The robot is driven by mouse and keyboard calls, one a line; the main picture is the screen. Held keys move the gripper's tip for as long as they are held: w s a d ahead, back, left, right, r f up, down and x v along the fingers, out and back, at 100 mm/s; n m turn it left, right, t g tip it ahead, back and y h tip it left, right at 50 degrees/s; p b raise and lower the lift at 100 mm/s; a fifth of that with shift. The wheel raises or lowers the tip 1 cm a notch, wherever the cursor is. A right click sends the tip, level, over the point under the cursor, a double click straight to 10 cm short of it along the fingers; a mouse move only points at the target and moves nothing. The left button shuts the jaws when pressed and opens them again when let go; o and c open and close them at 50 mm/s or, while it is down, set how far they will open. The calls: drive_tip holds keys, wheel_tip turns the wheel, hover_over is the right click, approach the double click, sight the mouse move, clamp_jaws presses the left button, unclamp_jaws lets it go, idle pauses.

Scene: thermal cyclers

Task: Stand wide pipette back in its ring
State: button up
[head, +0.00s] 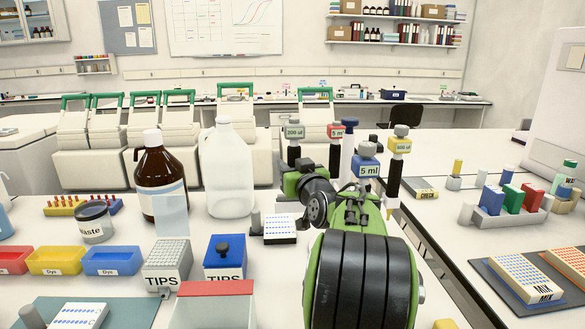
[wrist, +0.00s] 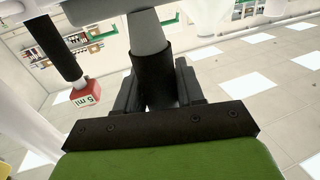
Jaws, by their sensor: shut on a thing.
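In the wrist view my gripper (wrist: 160,88) is shut on the black grip of a wide pipette (wrist: 148,38), whose grey body runs up out of the picture. In the head view a pipette with a blue 5 ml block (head: 368,171) and grey cap stands just behind my arm; it seems to be the held one, about upright. My arm hides its lower part and my fingers there. The rings and most of the stand are hidden or too small to tell. A blue-topped pale post (head: 347,145) rises beside the pipettes.
Close by hang a grey-capped 200 ul pipette (head: 294,133), a red 5 ml pipette (head: 336,131), also in the wrist view (wrist: 85,94), and a yellow 500 ul pipette (head: 400,145). A clear jug (head: 228,170) and brown bottle (head: 160,180) stand left.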

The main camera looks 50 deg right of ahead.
drive_tip(key=shift+f+b, duration=0.4)
drive_tip(key=shift+f, duration=0.15)
drive_tip(key=o, duration=0.7)
drive_tip(key=shift+o, duration=0.2)
drive_tip(key=v, duration=1.5)
drive_tip(key=shift+s+a, duration=0.2)
drive_tip(key=shift+s, duration=0.1)
drive_tip(key=shift+f, duration=0.1)
